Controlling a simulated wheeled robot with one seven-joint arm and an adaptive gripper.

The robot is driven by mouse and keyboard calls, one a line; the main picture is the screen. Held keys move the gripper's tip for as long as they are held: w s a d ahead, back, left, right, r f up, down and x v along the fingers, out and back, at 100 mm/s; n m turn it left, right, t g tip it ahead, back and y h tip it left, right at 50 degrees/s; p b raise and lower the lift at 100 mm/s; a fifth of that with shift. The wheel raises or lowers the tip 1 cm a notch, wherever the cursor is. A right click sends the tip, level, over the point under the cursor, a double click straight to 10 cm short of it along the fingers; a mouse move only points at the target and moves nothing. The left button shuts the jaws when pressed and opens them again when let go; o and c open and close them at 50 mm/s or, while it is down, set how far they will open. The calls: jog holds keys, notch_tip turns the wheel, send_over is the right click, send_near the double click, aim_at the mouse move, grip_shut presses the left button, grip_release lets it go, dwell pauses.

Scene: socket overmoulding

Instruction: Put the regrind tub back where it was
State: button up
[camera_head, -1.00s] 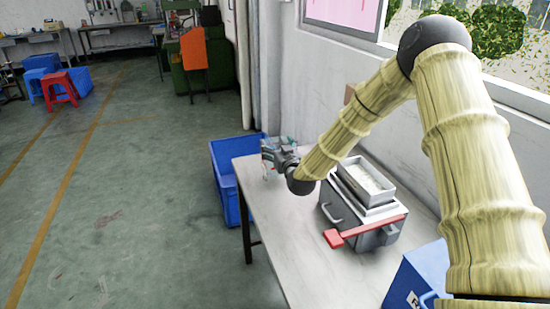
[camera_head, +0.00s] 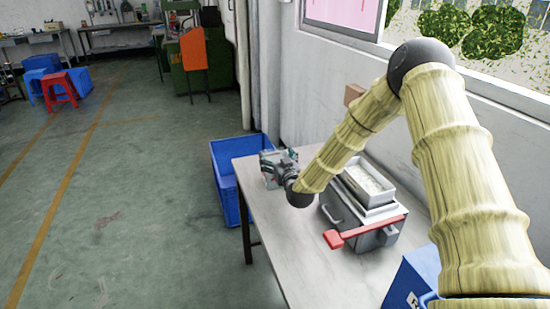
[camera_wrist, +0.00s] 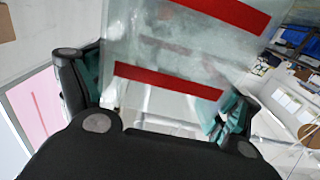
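A clear, see-through tub with red bands (camera_wrist: 180,50) fills the upper middle of the wrist view. I take it to be the regrind tub; no label can be read on it. My gripper (camera_wrist: 165,100) has one teal-padded finger on each side of it and appears shut on it. In the head view my gripper (camera_head: 273,168) is at the far left end of the table (camera_head: 290,250), with the tub small and partly hidden by it. I cannot tell whether the tub touches the table.
A grey metal box with a red handle (camera_head: 365,233) and a white tray (camera_head: 368,184) on top stands mid-table. A blue box (camera_head: 415,280) marked with an R is at the near right. A large blue bin (camera_head: 226,190) stands beyond the table's left end.

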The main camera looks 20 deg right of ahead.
jog(key=shift+r, duration=0.15)
jog(key=s, duration=0.7)
jog(key=shift+s+b, duration=0.25)
jog(key=shift+b, duration=0.05)
jog(key=shift+d, duration=0.1)
dwell(1.4)
